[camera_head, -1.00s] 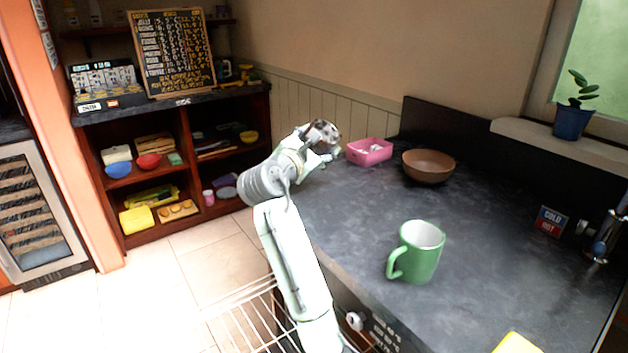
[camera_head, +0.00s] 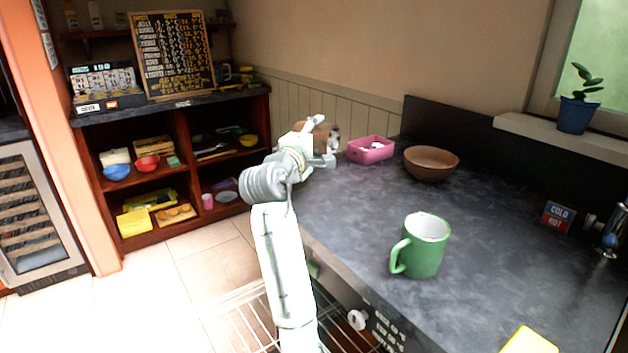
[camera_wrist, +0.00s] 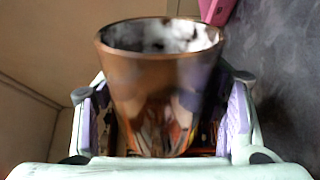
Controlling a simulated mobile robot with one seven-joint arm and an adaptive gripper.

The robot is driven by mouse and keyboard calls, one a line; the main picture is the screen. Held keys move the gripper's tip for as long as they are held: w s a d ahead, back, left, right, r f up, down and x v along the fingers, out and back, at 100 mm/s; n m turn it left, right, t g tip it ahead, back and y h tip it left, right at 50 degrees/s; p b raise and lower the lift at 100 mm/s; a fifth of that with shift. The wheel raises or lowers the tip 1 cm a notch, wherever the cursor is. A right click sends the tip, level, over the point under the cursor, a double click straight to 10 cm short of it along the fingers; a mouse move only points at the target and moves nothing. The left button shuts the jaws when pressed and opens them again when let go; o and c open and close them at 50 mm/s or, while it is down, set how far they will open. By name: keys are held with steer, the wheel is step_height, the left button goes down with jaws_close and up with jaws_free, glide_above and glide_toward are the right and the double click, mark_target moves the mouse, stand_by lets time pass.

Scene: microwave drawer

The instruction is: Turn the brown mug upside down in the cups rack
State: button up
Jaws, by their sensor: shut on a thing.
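The brown mug (camera_head: 313,130) is held in the air by my gripper (camera_head: 326,152), near the far left end of the counter. In the head view it lies tilted on its side, with its pale, dark-spotted end facing right. In the wrist view, the mug (camera_wrist: 155,95) sits between the purple finger pads of my gripper (camera_wrist: 165,110), its speckled inside showing at the top. No handle can be made out. A wire rack (camera_head: 235,312) shows low in front of the counter, partly behind my arm; I cannot tell if it is the cups rack.
A green mug (camera_head: 425,250) stands upright on the dark counter (camera_head: 350,230). A pink bin (camera_head: 371,150) and a brown bowl (camera_head: 431,163) are at the back, close to my gripper. A shelf unit (camera_head: 188,165) stands at left. The middle of the counter is clear.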

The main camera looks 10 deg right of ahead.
steer(key=shift+r, duration=0.15)
steer(key=m, duration=0.1)
steer(key=m+b, duration=0.2)
steer(key=shift+a+f+m, duration=0.1)
steer(key=shift+f+m, duration=0.15)
steer(key=shift+m, duration=0.75)
steer(key=shift+r+m+h+b, duration=0.25)
steer(key=shift+m+h+b, duration=0.05)
steer(key=shift+m, duration=0.3)
